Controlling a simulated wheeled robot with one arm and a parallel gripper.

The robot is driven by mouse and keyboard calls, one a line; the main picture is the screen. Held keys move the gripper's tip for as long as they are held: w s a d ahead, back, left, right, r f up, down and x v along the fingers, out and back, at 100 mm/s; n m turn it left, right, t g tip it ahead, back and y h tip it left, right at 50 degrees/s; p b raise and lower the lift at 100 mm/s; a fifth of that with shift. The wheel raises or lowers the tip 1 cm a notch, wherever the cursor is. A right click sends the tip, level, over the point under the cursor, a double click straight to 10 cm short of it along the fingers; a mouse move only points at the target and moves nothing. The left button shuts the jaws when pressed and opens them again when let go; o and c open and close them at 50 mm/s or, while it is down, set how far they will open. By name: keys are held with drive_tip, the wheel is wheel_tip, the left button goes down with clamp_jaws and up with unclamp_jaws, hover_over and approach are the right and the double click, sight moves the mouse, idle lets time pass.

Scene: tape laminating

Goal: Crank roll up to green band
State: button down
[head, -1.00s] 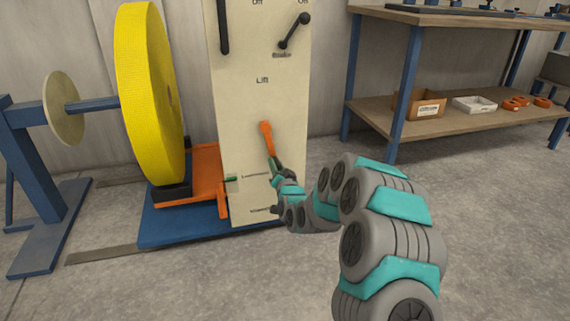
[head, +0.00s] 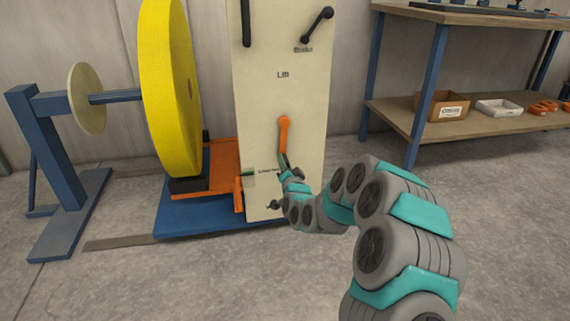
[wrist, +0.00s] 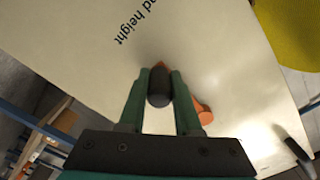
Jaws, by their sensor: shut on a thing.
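The large yellow roll (head: 171,85) stands upright at the left of a cream panel (head: 300,100), above a dark block and an orange carriage (head: 222,165). A small green band (head: 248,172) marks the panel's left edge; an orange tab (head: 239,194) on the carriage sits just below it. The orange crank (head: 284,135) hangs almost straight down from its pivot under the "Lift" label. My gripper (head: 284,166) is shut on the crank's dark handle (wrist: 158,88), which sits between the green fingers in the wrist view. The orange crank arm (wrist: 203,112) shows behind the fingers.
A brake lever (head: 314,29) and another dark lever (head: 246,22) are higher on the panel. A blue stand (head: 50,150) with a round disc (head: 88,98) is at left. A shelf table (head: 440,130) with boxes stands at right. The floor in front is open.

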drive_tip(key=c, duration=0.8)
unclamp_jaws()
drive_tip(key=shift+s+a, duration=0.1)
drive_tip(key=shift+a, duration=0.4)
drive_tip(key=shift+c, duration=0.2)
drive_tip(key=shift+o, duration=1.2)
drive_tip(key=shift+d, duration=0.25)
drive_tip(key=shift+s+d, duration=0.3)
drive_tip(key=shift+s, duration=0.2)
drive_tip(key=v, duration=0.6)
drive_tip(key=shift+s+p, duration=0.3)
drive_tip(key=shift+p, duration=0.1)
drive_tip(key=shift+a+r, duration=0.1)
drive_tip(key=shift+r, duration=0.05)
